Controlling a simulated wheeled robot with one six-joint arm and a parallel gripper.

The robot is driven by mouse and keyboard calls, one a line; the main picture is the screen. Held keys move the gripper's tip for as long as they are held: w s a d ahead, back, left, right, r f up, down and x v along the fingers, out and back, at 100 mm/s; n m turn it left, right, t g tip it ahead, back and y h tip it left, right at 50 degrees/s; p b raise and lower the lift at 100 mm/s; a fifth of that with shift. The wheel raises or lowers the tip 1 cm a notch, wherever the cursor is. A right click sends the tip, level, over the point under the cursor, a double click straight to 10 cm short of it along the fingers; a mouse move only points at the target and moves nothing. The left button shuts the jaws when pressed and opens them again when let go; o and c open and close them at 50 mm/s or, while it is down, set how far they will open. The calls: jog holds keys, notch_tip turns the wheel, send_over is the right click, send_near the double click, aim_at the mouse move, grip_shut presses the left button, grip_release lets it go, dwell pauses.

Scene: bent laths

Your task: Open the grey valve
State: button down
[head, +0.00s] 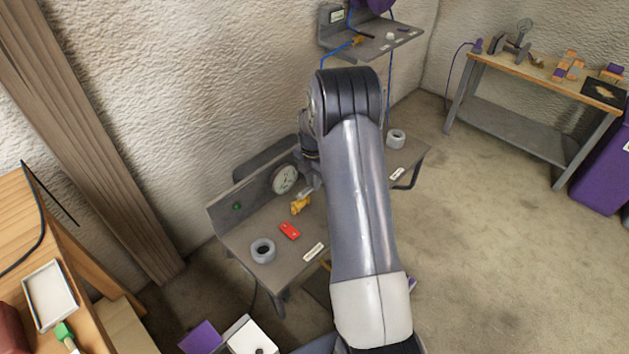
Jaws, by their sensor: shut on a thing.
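My arm reaches over a grey bench (235,232) against the wall, and its wrist bends down behind my upper arm. My gripper (312,182) is mostly hidden by the arm, low over the back of the bench beside a round dial gauge (285,179). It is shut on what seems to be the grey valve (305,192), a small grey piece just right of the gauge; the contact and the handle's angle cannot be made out. A yellow valve-like piece (300,205) sits just in front of it.
On the bench are a red piece (290,231), a grey ring (263,250), another grey ring (396,138) and white labels (313,252). A wall shelf (375,45) hangs above. A wooden workbench (545,78) and purple bin (605,170) stand right; the floor between is clear.

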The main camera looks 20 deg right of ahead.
dwell(0.4)
jog(key=c, duration=1.4)
grip_release()
jog(key=shift+o, duration=0.2)
notch_tip(320, 180, up, 11)
jog(key=shift+f, duration=0.15)
notch_tip(320, 180, down, 11)
jog(key=shift+r, duration=0.15)
